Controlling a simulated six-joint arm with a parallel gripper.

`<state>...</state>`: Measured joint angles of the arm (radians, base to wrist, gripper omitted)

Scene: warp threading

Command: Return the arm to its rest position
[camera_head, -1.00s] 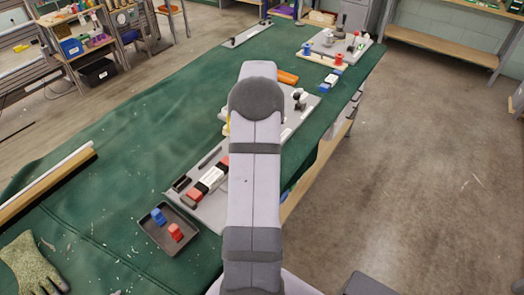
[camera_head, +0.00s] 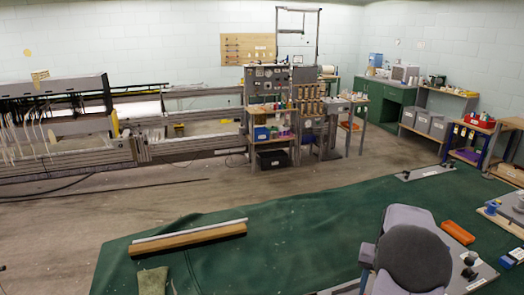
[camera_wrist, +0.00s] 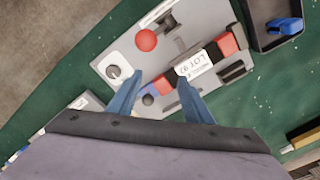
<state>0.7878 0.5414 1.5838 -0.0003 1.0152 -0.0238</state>
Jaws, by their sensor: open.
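My gripper (camera_wrist: 160,98) shows in the wrist view with its two blue fingers spread apart and nothing between them. It hangs above a grey plate (camera_wrist: 208,14) on the green table. On the plate, beyond the fingers, are a red ball-shaped knob (camera_wrist: 146,40), a round dark knob on a white base (camera_wrist: 115,70) and a red, black and white block with a label (camera_wrist: 195,64). In the head view my arm's grey link fills the lower right, and the gripper itself is out of sight there.
A dark tray (camera_wrist: 262,42) with a blue piece (camera_wrist: 285,25) lies beside the plate. The table's middle is clear.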

